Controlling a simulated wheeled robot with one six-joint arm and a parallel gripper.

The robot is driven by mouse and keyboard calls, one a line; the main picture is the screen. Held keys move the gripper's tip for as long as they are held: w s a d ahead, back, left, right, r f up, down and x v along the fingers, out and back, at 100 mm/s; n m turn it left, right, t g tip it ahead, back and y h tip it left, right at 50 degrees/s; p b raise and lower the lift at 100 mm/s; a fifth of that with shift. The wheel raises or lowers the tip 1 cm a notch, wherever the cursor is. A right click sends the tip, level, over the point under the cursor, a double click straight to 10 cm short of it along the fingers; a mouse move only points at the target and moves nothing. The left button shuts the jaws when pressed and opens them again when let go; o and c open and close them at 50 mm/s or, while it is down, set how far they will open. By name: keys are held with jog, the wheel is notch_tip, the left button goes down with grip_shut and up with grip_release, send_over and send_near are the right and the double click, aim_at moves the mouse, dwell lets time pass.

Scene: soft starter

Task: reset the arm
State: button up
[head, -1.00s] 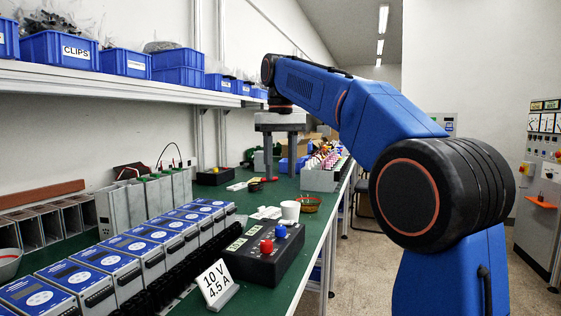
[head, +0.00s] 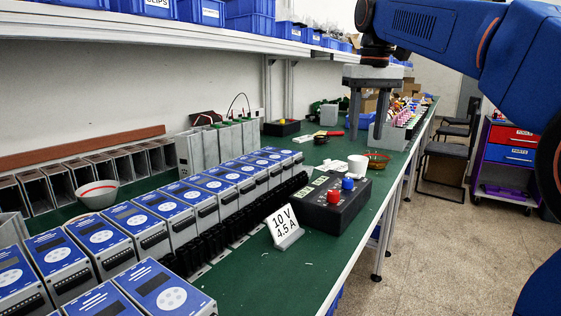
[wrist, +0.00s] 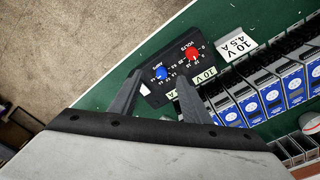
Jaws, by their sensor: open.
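My gripper (head: 369,127) hangs from my blue arm in the head view, fingers pointing down above the green bench (head: 255,262). It is open and nothing shows between its fingers. In the wrist view its two dark fingers (wrist: 155,98) are spread apart, with the black control box (wrist: 172,75) seen between and beyond them. The box (head: 328,212), with a red knob and a blue knob, stands on the bench nearer the camera than the gripper. My arm reaches in from the upper right and is partly cut off by the picture edge.
Rows of blue-topped soft starter units (head: 135,225) fill the bench's left side. A shelf (head: 190,30) with blue bins runs above. Floor at right is open.

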jog(key=s+d+f+t, duration=0.2)
jog(key=s+f, duration=1.2)
jog(key=f, duration=0.3)
jog(key=s+d+f+m+t, duration=0.1)
jog(key=s+d+f+t, duration=0.1)
jog(key=s+f, duration=1.2)
notch_tip(320, 180, down, 3)
jog(key=shift+d+f+m, duration=0.1)
jog(key=shift+d+m, duration=0.2)
jog(key=shift+d, duration=0.35)
